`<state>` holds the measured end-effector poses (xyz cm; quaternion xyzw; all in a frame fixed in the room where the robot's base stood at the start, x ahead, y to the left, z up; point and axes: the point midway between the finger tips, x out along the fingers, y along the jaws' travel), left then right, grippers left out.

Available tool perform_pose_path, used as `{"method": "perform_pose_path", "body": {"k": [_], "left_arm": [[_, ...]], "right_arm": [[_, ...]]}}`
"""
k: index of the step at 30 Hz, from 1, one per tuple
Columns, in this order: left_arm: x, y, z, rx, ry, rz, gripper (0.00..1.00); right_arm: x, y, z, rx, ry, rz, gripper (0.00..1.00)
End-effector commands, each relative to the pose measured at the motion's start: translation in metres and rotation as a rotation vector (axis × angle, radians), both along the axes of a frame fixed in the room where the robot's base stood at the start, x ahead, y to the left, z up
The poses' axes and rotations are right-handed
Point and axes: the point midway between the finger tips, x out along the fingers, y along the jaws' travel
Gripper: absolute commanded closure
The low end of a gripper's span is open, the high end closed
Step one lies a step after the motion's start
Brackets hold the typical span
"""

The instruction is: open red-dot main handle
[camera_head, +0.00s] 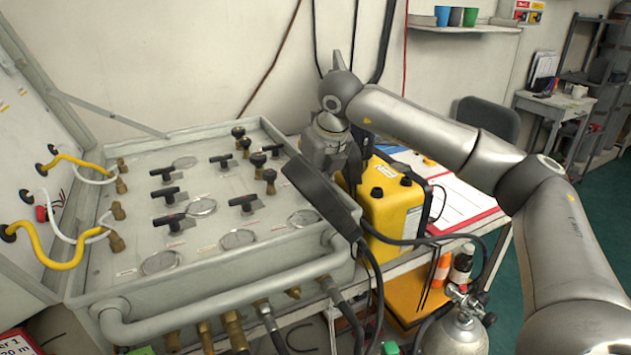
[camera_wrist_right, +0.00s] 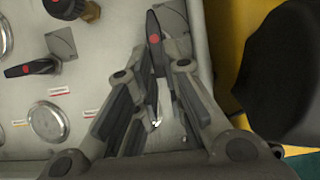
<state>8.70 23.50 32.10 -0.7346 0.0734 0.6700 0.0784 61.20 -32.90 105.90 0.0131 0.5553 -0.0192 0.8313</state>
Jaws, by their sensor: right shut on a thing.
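A long black handle with a red dot (camera_wrist_right: 155,38) stands on the grey panel near its right edge in the right wrist view. My right gripper (camera_wrist_right: 153,78) is around this handle, with a finger on each side, and is shut on it. The handle points nearly straight up in that view. In the head view my right gripper (camera_head: 327,150) is over the right side of the panel (camera_head: 135,235) and hides the handle. My left gripper is not in view.
Another red-dot handle (camera_wrist_right: 31,68), a round knob (camera_wrist_right: 68,9) and a gauge (camera_wrist_right: 47,122) are left of my gripper. A yellow case (camera_head: 392,210) stands just right of the panel. Hoses hang at the front right, near a gas cylinder (camera_head: 455,335).

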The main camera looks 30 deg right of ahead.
Motion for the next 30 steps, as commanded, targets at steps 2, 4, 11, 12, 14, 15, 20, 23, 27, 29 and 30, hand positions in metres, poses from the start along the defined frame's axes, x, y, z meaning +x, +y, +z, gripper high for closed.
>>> {"method": "perform_pose_path", "body": {"k": [2,4,11,12,14,15,20,23,27,29,30], "left_arm": [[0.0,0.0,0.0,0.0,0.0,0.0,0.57],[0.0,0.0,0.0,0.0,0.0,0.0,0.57],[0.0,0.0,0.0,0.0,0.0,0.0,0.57],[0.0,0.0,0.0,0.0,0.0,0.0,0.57],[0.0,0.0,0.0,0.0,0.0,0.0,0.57],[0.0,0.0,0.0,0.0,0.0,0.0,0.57],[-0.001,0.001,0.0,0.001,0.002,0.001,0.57],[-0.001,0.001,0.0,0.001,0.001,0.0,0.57],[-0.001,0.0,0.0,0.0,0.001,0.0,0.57],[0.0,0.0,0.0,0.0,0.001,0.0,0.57],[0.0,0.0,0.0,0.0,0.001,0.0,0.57]], "right_arm": [[0.0,0.001,0.0,0.002,0.001,0.002,1.0],[0.0,0.001,0.0,0.002,0.001,0.002,1.0],[0.0,0.001,0.0,0.001,0.001,0.0,0.68],[0.0,0.001,0.0,0.001,0.001,0.0,0.68],[0.0,0.001,0.0,0.001,0.001,0.0,0.68],[0.0,0.001,0.0,0.0,0.001,-0.001,0.68],[-0.001,0.0,0.002,0.001,0.0,-0.001,0.68],[-0.004,0.001,0.012,0.001,-0.002,-0.001,0.68],[-0.014,0.001,0.036,0.002,-0.004,0.0,0.68],[-0.019,0.002,0.048,0.002,-0.005,0.0,0.68],[-0.022,0.002,0.056,0.002,-0.004,0.0,0.68]]}}
